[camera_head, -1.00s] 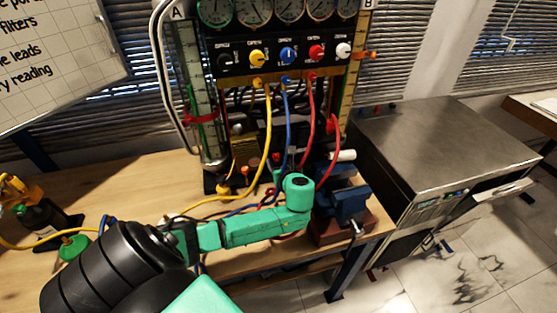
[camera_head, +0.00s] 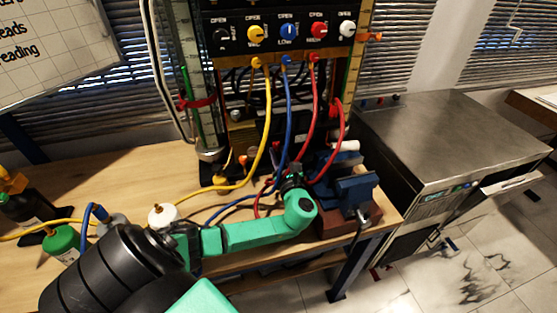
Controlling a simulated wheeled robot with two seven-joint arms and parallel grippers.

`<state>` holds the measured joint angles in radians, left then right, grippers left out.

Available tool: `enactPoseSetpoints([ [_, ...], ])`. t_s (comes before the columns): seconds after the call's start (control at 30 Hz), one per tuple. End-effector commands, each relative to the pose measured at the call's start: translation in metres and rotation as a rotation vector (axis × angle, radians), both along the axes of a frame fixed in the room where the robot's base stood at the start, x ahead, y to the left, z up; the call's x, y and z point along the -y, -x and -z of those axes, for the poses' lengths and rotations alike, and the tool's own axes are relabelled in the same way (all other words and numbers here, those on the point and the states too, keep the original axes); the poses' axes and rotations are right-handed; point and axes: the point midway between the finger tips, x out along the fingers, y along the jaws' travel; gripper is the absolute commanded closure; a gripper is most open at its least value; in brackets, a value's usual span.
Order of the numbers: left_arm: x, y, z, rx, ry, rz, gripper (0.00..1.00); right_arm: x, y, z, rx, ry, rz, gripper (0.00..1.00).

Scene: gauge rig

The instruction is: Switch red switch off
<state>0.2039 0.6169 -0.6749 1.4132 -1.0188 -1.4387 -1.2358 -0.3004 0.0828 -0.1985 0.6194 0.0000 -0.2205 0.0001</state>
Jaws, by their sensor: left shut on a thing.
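The red knob (camera_head: 319,30), the red control I can make out, sits on the black panel (camera_head: 275,42) in a row with black, yellow, blue and white ones. My left gripper (camera_head: 291,173) is at the end of my turquoise arm, low in front of the rig and well below the red knob. It is among the hoses at the foot of the rig. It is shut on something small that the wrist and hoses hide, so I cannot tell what. My right gripper is out of view.
Yellow (camera_head: 266,120), blue (camera_head: 288,110) and red hoses (camera_head: 313,110) hang from the panel. A blue vise (camera_head: 352,188) stands right of my wrist. A steel-topped cabinet (camera_head: 450,135) is at the right. Bottles (camera_head: 62,243) stand at the left of the wooden bench (camera_head: 130,180).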

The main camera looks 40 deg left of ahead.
Motion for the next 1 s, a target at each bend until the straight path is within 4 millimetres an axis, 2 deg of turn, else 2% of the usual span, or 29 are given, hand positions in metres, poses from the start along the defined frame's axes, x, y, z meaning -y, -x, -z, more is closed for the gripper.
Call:
enactPoseSetpoints([
  [0.23,0.002,0.000,0.001,-0.004,0.002,0.003,1.00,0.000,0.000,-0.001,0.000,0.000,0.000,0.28],
  [0.27,0.001,0.000,0.001,-0.004,0.002,0.003,0.65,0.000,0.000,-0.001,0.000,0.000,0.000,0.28],
  [0.3,0.001,0.000,0.001,-0.004,0.002,0.003,0.50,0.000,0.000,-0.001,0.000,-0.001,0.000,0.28],
  [0.33,0.001,0.000,0.001,-0.004,0.002,0.003,0.43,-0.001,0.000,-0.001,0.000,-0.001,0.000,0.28],
  [0.63,0.001,0.001,0.001,-0.003,0.002,0.002,0.43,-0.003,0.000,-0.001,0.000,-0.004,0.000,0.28],
  [0.73,0.008,0.005,0.002,-0.003,0.003,0.004,0.43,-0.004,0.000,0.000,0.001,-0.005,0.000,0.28],
  [0.87,0.031,0.021,0.005,-0.003,0.006,0.005,0.43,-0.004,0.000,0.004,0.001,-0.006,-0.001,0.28],
  [1.0,0.067,0.045,0.008,-0.005,0.008,0.006,0.43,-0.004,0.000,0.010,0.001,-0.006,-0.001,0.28],
])
